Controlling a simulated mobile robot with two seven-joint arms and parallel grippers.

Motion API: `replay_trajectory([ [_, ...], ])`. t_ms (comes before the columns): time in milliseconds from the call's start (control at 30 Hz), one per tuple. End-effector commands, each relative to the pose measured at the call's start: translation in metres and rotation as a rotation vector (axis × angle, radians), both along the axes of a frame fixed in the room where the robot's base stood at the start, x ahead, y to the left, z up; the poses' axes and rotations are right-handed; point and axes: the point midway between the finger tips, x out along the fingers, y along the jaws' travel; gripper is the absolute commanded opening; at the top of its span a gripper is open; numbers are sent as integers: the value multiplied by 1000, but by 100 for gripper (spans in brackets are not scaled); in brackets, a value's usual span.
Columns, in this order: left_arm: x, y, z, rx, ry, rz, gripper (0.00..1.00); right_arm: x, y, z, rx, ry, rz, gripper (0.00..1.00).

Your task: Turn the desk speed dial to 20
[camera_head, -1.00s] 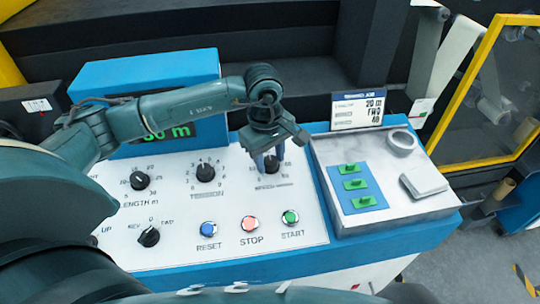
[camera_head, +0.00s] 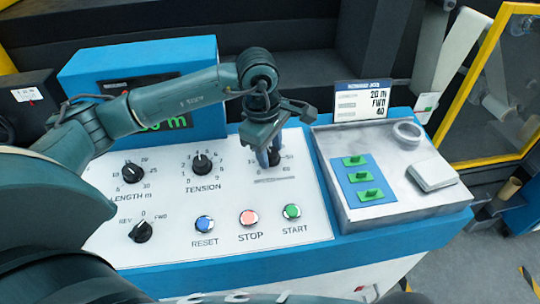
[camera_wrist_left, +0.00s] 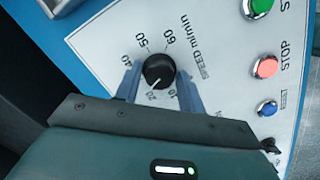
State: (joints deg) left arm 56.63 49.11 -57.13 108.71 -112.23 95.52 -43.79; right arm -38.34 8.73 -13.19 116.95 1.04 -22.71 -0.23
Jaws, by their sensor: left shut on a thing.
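The speed dial is a black round knob with a white pointer line, clear in the left wrist view (camera_wrist_left: 159,69). Its pointer slants toward the 20 mark on the scale. In the head view the dial (camera_head: 274,158) is mostly hidden by my fingers, at the right of the white panel's upper row. My left gripper (camera_head: 268,157) reaches down over it from above. In the wrist view its two fingers (camera_wrist_left: 160,82) lie on either side of the knob, shut on it. My right gripper is not in view.
The tension dial (camera_head: 202,164) and length dial (camera_head: 133,172) are to the left. Reset (camera_head: 204,224), stop (camera_head: 249,217) and start (camera_head: 291,211) buttons line the front. A grey tray (camera_head: 400,214) and a job card (camera_head: 361,101) reading 20 m, FWD, 40 are on the right.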

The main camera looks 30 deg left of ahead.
Motion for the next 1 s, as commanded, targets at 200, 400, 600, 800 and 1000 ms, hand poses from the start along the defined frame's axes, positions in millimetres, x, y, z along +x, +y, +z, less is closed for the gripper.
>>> replay_trajectory([
  [200,1,0,-3,-25,-25,170,17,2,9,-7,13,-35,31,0],
  [400,0,0,-2,-42,-36,290,17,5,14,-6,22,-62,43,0],
  [600,0,0,0,-52,-44,365,17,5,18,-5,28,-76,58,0],
  [800,0,0,1,-57,-46,395,17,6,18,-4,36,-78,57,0],
  [1000,0,0,2,-57,-47,399,17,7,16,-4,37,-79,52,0],
])
